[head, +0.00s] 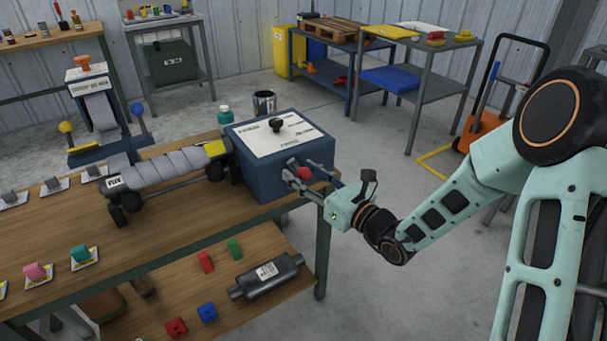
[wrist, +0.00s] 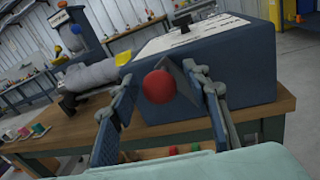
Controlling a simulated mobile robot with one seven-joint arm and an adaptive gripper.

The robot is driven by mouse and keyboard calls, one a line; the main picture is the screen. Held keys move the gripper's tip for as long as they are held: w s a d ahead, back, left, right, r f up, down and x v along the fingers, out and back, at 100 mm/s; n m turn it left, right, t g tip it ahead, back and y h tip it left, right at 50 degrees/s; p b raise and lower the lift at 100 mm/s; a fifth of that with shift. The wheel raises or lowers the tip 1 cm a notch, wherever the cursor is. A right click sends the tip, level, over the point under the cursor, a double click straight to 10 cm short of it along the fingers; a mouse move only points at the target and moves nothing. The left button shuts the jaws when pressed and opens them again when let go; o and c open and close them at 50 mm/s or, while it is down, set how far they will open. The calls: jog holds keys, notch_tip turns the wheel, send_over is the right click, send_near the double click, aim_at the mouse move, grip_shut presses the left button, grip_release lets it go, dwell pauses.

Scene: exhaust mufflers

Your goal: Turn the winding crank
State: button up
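The winding crank's red ball knob (head: 304,174) is at the right side of a dark blue box (head: 254,180) on the workbench. In the wrist view the red knob (wrist: 160,87) shows near the middle, in front of the box's side. The crank's arm is mostly hidden. My gripper (head: 293,170) reaches in from the right, its fingers spread on either side of the knob. In the wrist view the fingers stand apart with visible gaps to the knob, so my gripper is open. Whether any finger touches the knob is not clear.
A grey wrapped roll (head: 168,168) on a shaft lies left of the box. A black knob (head: 276,124) sits on the box's top. A teal-capped bottle (head: 225,115) and a can (head: 264,103) stand behind it. A muffler (head: 267,277) lies on the lower shelf.

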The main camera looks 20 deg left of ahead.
grip_shut()
jog(key=shift+s+f+n, duration=0.15)
jog(key=shift+n, duration=0.15)
